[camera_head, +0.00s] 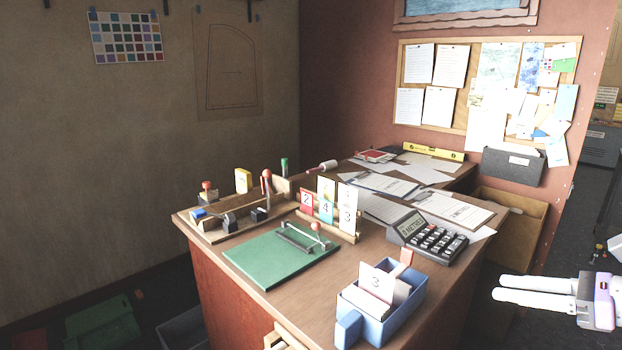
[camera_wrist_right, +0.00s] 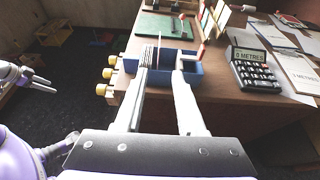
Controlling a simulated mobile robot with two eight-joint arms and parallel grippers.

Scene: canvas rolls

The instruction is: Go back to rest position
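My right gripper (camera_head: 499,289) is at the right edge of the head view, out past the desk's right side. Its two white fingers point left with a gap between them, and nothing is held. In the right wrist view its fingers (camera_wrist_right: 163,58) reach toward the desk, apart and empty. The blue box of cards (camera_head: 381,309) on the desk shows beyond the fingertips; it also appears in the wrist view (camera_wrist_right: 193,73). My left gripper (camera_wrist_right: 48,86) shows small at the left of the wrist view, its two thin fingers apart and empty. It is outside the head view.
The wooden desk (camera_head: 337,277) carries a green board (camera_head: 270,262), a calculator (camera_head: 427,237), number cards (camera_head: 326,211), a stamp rack (camera_head: 222,222) and papers. Yellow-ended rolls (camera_wrist_right: 109,74) stick out at the desk's side. Dark floor lies around the desk.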

